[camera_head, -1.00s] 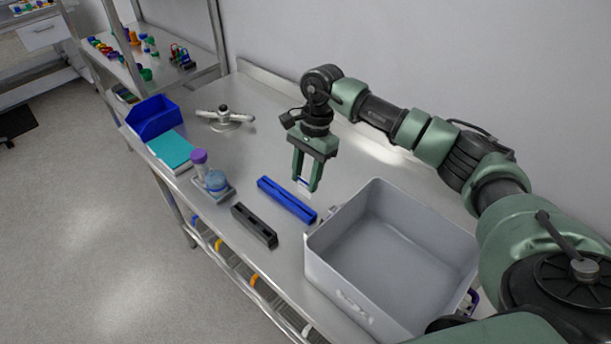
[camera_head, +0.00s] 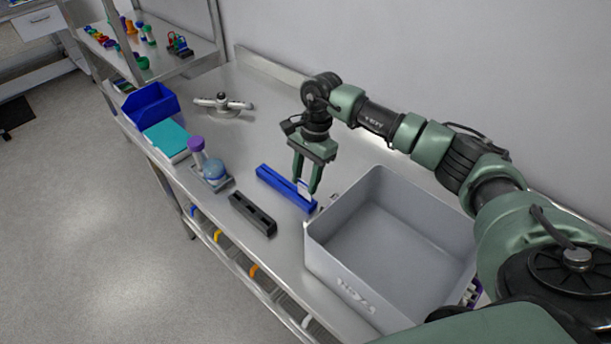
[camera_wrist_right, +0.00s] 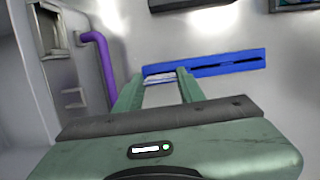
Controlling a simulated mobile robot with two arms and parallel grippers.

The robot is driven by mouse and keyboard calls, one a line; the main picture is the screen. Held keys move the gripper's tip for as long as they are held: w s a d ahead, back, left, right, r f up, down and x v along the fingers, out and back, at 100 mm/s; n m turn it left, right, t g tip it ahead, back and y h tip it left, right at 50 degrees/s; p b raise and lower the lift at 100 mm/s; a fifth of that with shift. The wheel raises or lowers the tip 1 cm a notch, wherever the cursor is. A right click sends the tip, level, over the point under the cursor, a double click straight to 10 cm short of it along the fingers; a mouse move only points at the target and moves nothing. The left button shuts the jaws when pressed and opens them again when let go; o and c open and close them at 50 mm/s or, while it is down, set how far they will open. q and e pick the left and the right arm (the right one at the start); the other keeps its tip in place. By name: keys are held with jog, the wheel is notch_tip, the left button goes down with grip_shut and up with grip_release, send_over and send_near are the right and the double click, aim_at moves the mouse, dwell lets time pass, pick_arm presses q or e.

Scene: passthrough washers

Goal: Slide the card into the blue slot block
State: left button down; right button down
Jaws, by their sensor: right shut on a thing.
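The blue slot block (camera_head: 272,180) lies on the steel table, its long groove facing up; it also shows in the right wrist view (camera_wrist_right: 225,63). My right gripper (camera_head: 305,185) points down over the block's right end. It is shut on a small white card (camera_head: 304,188), which stands out between the fingertips. In the right wrist view, the card (camera_wrist_right: 159,79) shows between the two green fingers (camera_wrist_right: 160,75), in front of one end of the block. The card's lower edge is close to the block; I cannot tell whether it touches or enters the groove. My left gripper is not in view.
A large grey bin (camera_head: 345,265) stands just right of the block. A black slotted block (camera_head: 252,213) lies in front of it. A holder with a purple-capped tube (camera_head: 197,150), a teal box (camera_head: 166,138) and a blue bin (camera_head: 150,108) stand left.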

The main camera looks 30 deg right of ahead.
jog(key=shift+b, duration=0.6)
dwell(1.1)
jog(key=shift+d+b+x, duration=0.25)
jog(key=shift+b+x, duration=0.95)
jog(key=shift+b, duration=0.3)
dwell(1.0)
jog(key=shift+f, duration=0.1)
jog(key=shift+c, duration=1.5)
grip_release()
jog(key=a+p+v, duration=0.1)
jog(key=p+v, duration=0.2)
jog(key=v, duration=0.4)
jog(key=shift+s+a, duration=0.2)
jog(key=shift+a, duration=0.1)
